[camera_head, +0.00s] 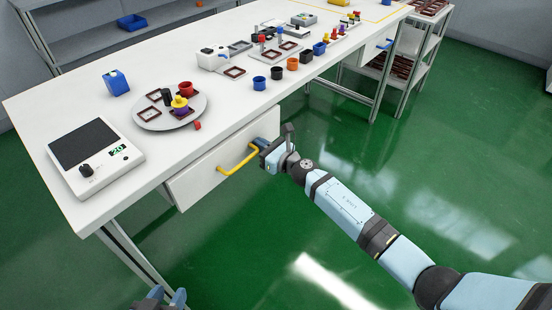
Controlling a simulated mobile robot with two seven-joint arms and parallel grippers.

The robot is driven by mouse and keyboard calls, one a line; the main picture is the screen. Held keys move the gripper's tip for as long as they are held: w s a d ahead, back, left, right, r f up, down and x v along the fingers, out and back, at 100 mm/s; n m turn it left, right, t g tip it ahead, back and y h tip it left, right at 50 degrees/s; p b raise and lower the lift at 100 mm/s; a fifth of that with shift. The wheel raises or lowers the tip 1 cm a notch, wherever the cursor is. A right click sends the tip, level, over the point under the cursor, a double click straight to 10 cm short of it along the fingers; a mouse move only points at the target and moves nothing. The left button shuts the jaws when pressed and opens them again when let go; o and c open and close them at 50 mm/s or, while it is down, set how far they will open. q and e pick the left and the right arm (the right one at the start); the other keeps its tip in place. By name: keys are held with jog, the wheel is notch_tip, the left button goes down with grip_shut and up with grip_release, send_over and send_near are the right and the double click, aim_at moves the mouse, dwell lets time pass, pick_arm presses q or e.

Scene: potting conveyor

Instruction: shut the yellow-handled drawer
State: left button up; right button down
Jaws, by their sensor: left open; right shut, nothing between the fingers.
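The yellow-handled drawer (205,178) has a white front and sits under the front edge of the white table. Its front stands out a little from the table edge, more clearly at its right end. The yellow handle (239,160) is a bar on that front. My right gripper (258,146) is shut and empty, at the right end of the handle close to the drawer front. I cannot tell whether it touches either. My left gripper (168,297) shows only partly at the bottom edge, open and empty, well below the drawer.
On the white table (160,57) stand a scale (95,156), a round turntable (143,119) with small pots, a blue box (116,82) and a row of coloured cups. A blue-handled drawer (384,44) is farther right. The green floor before the table is clear.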

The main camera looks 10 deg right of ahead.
pick_arm(q)
jog(key=shift+s+d+r+b, duration=0.1)
jog(key=shift+r+b, duration=0.1)
jog(key=shift+b, duration=0.1)
pick_arm(e)
jog(key=shift+w+a+r, duration=0.3)
jog(key=shift+w+a, duration=0.3)
jog(key=shift+w, duration=0.25)
